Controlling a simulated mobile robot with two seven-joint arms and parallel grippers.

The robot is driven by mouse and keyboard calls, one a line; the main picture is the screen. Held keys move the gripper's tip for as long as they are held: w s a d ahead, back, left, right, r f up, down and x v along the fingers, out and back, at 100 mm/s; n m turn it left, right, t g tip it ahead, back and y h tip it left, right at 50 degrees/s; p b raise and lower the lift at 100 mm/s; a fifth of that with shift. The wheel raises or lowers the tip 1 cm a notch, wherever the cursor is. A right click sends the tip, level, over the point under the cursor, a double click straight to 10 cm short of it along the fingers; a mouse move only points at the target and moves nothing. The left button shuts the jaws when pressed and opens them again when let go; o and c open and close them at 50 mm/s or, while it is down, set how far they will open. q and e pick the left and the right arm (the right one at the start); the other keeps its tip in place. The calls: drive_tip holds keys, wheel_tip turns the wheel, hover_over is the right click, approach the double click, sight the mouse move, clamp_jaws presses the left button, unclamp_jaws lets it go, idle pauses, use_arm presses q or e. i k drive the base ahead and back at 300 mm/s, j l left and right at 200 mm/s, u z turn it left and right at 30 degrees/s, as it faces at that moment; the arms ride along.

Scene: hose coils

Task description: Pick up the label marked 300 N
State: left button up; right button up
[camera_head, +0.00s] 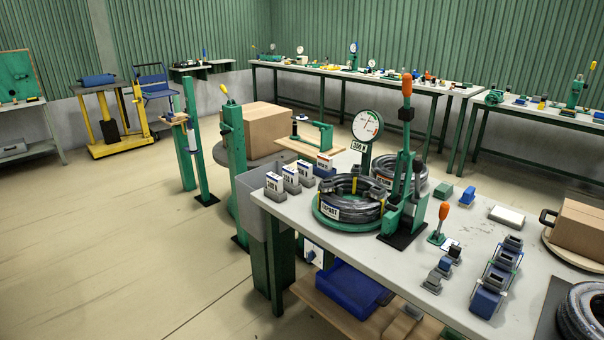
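Several small white label cards stand in grey holders along the left edge of the workbench (400,275): a front one (274,182), a second (290,174), a third (305,169) and one with an orange band (324,161). Their print is too small to read, so I cannot tell which is marked 300 N. A sign (358,146) under the round dial gauge (367,125) seems to read 350 N. A black hose coil (350,192) on a green round base carries a label (327,211) reading EXPORT. Neither of my grippers is in view.
A green lever press (402,185) with an orange handle stands beside the coil. Small grey and blue blocks (494,275) lie at the bench's front right. A green post (234,150) and cardboard box (256,130) stand left of the bench. Open floor (100,250) lies left.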

sight(274, 182)
drive_tip(key=i+j+z, duration=0.1)
drive_tip(key=i+j, duration=0.7)
drive_tip(key=j, duration=0.25)
drive_tip(key=i+j+z, duration=0.15)
drive_tip(key=i+j, duration=0.3)
drive_tip(key=j, duration=0.1)
